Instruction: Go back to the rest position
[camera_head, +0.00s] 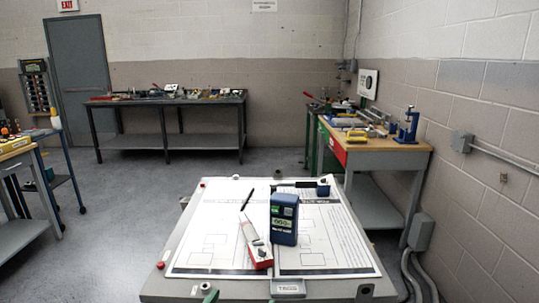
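A dark blue box-shaped unit (284,222) with a green label stands upright near the middle of the white printed sheet. The sheet (205,240) lies on a grey work table (165,287). A red and white handheld device (257,246) lies just left of the blue unit. A thin black pen-like piece (246,200) lies behind it on the sheet. A small blue and black part (322,188) sits at the far right of the sheet, beside a dark bar. I make out neither of my grippers in the head view.
A long dark bench (168,103) with tools stands against the back wall. A wooden-topped bench (385,150) with a blue press (407,125) stands at the right. A blue cart (58,165) is at the left. Grey floor is open between the cart and the work table.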

